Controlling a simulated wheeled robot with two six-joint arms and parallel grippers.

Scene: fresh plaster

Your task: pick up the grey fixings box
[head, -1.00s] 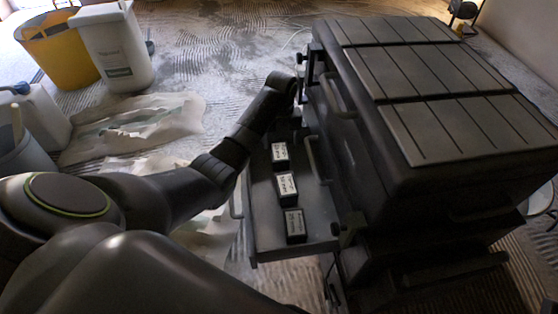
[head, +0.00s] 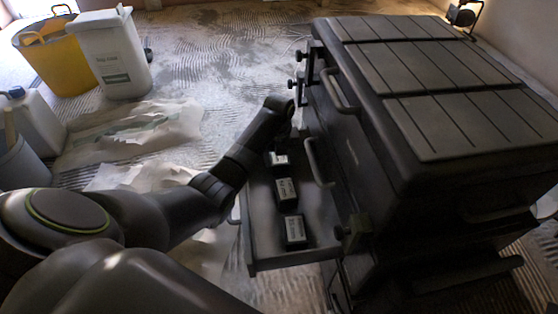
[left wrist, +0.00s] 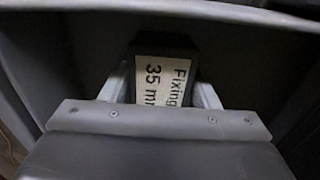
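A dark grey box labelled "Fixing 35 mm" (left wrist: 163,75) lies between the two fingers of my left gripper (left wrist: 163,85) in the left wrist view. The fingers straddle it, apparently with a thin gap, so the gripper looks open. In the head view my left gripper (head: 283,138) is over the far end of the open drawer (head: 268,250), at the farthest of three dark boxes with white labels (head: 278,159). The gripper partly hides that box. The middle box (head: 287,191) and nearest box (head: 294,231) stand clear of it. My right gripper is not in view.
A large dark tool chest (head: 420,100) with bar handles stands right of the drawer. Crumpled sheeting (head: 130,130), a yellow tub (head: 58,55), a white container (head: 118,60) and a white canister (head: 35,120) are on the floor to the left.

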